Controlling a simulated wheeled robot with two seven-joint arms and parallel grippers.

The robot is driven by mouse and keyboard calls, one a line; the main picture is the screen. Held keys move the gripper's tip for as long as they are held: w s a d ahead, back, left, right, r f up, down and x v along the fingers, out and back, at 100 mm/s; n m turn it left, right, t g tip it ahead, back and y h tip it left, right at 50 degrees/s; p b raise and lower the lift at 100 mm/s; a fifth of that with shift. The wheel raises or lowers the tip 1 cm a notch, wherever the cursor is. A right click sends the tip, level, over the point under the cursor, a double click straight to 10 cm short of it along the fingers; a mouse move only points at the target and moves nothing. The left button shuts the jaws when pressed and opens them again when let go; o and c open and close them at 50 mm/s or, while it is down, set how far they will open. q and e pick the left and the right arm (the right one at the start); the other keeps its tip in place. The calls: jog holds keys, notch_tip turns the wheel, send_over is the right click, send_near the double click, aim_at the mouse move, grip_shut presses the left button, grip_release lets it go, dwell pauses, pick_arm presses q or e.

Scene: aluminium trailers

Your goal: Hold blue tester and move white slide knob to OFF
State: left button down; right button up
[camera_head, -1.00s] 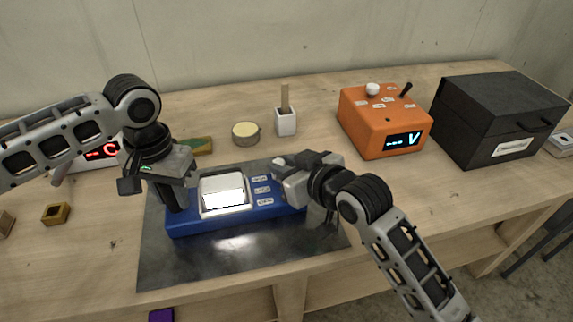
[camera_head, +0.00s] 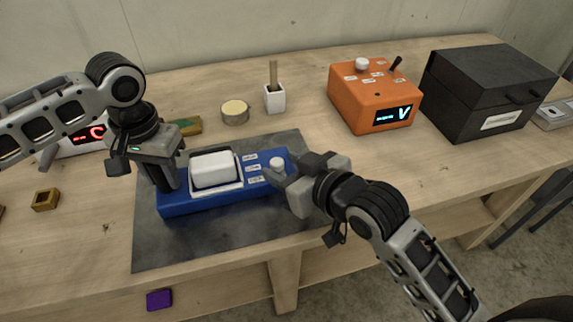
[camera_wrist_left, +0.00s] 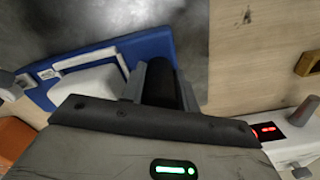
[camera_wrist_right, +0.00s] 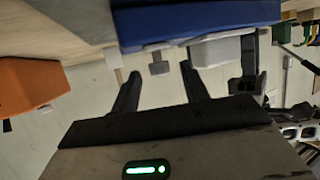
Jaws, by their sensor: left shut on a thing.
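My left gripper (camera_head: 170,184) is shut on the tester's left end, also seen in the left wrist view (camera_wrist_left: 160,85). My right gripper (camera_head: 284,181) is at the knob. In the right wrist view its fingers (camera_wrist_right: 160,77) are apart, with the knob (camera_wrist_right: 158,62) between the tips and gaps visible on both sides.
An orange device (camera_head: 362,105) and a black box (camera_head: 490,90) stand to the right. Behind the tester are a round tin (camera_head: 235,113) and a white pot (camera_head: 274,100) with a stick. A small brown block (camera_head: 45,199) is at left. The dark mat (camera_head: 190,245) is clear in front.

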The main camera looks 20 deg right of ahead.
notch_tip(320, 180, up, 10)
dwell(0.6)
pick_arm(q)
jog(key=c, duration=1)
grip_release()
jog(key=shift+o, duration=0.2)
